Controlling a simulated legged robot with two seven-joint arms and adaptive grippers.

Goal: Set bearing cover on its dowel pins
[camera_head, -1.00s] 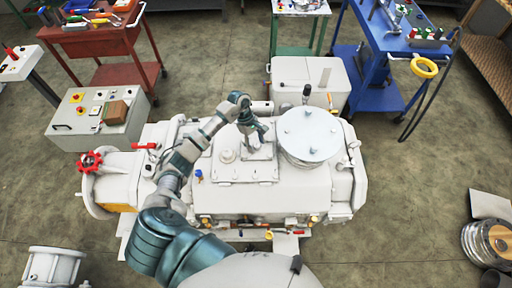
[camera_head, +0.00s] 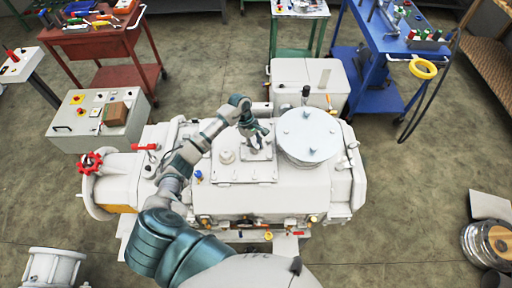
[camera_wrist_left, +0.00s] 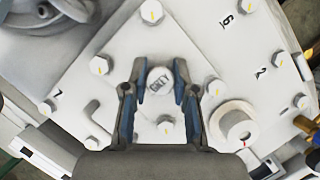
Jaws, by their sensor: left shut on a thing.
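My left gripper (camera_head: 257,145) reaches down onto the flat top of the white machine (camera_head: 240,203), left of a large round lid. In the left wrist view, my left gripper (camera_wrist_left: 160,88) has its two fingers around a short white round knob (camera_wrist_left: 160,79) with dark lettering, and it is shut on it. The knob stands over a pale plate (camera_wrist_left: 150,40) with several yellow-marked bolts. I cannot tell which part is the bearing cover, and no dowel pins can be made out. My right gripper is out of view.
The round lid (camera_head: 307,135) with raised studs stands close to the right of my gripper. In the left wrist view, a round boss (camera_wrist_left: 235,122) lies right of the fingers.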

